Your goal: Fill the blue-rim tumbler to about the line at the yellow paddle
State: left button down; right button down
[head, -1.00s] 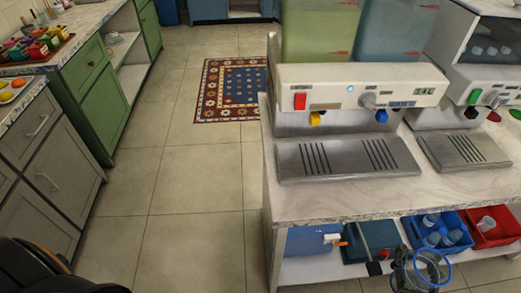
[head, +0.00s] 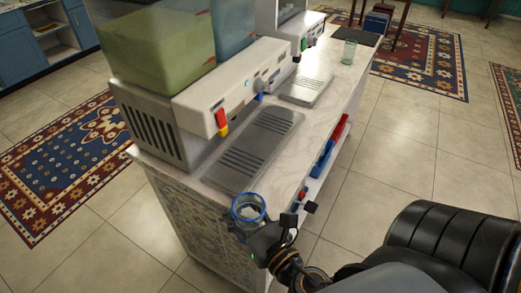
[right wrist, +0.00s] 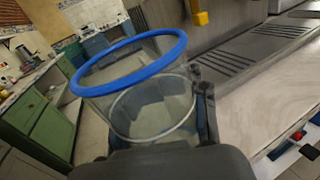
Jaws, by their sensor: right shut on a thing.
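The blue-rim tumbler (head: 248,209) is clear, with a thick blue rim. My right gripper (head: 261,236) is shut on it and holds it beside the near corner of the counter. In the right wrist view the tumbler (right wrist: 140,75) is tilted in the picture and shows no coloured liquid; a pale ring is visible inside it. The yellow paddle (head: 223,130) hangs under the dispenser's front, below a red switch, and also shows in the right wrist view (right wrist: 201,18). The tumbler is apart from the paddle, not under it. My left gripper is out of view.
A slotted drip tray (head: 262,140) lies below the paddles. A blue paddle (head: 259,97) is farther along the dispenser. The tanks (head: 160,45) stand on top. A clear glass (head: 349,52) stands at the counter's far end. Blue and red bins (head: 325,157) sit below.

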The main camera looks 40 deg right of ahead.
jog(key=shift+d, duration=0.1)
jog(key=w+d+f+b, duration=0.1)
jog(key=d, duration=0.1)
jog(key=w+d+f+b, duration=0.2)
jog(key=d, duration=0.1)
jog(key=w+d+f+b, duration=0.1)
jog(key=w+d+f, duration=0.1)
jog(key=shift+d+f, duration=0.15)
jog(key=shift+d, duration=0.1)
jog(key=shift+y, duration=0.3)
jog(key=w+d+b, duration=0.1)
jog(key=d, duration=0.2)
jog(key=w+d+r+b, duration=0.1)
jog(key=w+d, duration=0.1)
jog(key=w+d+b, duration=0.1)
jog(key=w+d, duration=0.1)
jog(key=d, duration=0.1)
jog(key=shift+d+r+b, duration=0.15)
jog(key=shift+d+b, duration=0.2)
jog(key=shift+b, duration=0.05)
jog(key=shift+w+d+r, duration=0.15)
jog(key=shift+d+r, duration=0.15)
